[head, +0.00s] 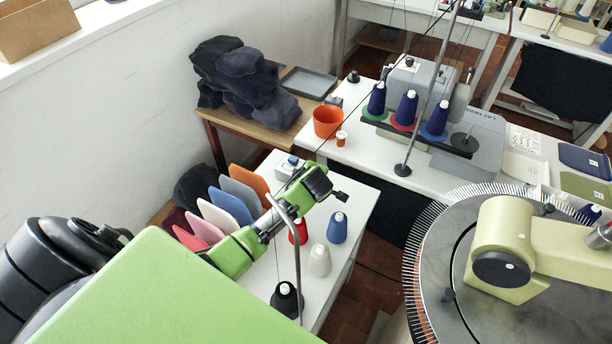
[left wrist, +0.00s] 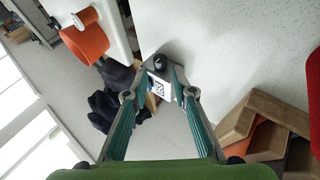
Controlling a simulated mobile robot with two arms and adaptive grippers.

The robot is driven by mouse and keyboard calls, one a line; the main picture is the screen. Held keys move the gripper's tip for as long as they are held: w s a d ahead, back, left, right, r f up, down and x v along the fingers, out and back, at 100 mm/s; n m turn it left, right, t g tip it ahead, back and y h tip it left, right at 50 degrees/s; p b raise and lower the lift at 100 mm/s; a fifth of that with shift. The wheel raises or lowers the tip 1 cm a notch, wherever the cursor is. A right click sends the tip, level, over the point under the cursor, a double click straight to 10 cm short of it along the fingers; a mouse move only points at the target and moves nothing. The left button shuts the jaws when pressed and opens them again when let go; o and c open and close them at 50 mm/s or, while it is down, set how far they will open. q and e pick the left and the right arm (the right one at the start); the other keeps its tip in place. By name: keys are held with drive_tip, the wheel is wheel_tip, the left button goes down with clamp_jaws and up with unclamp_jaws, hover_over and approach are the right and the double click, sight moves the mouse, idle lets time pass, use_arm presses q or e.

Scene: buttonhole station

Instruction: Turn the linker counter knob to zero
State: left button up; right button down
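The counter is a small grey box (head: 286,170) with a dark knob (head: 293,160) near the back of the white side table (head: 352,190). In the left wrist view its black round knob (left wrist: 160,63) and white label with a black square code (left wrist: 159,87) show between the fingertips. My left gripper (left wrist: 159,76) is open, its two teal-lined fingers spread either side of the counter in that view. I cannot tell whether they touch it. In the head view my green left arm (head: 240,250) reaches over the table; its fingers are not clear. My right gripper is not in view.
Coloured panels (head: 230,204) stand left of the counter. Yarn cones (head: 337,228) and a thin metal stand (head: 296,240) are at the front. An orange cup (head: 327,122) sits on the neighbouring table. Dark cloth (head: 240,80) lies behind; the round linker dial (head: 425,270) is at right.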

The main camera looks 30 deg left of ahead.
use_arm(q)
drive_tip(key=shift+x, duration=3.25)
clamp_jaws()
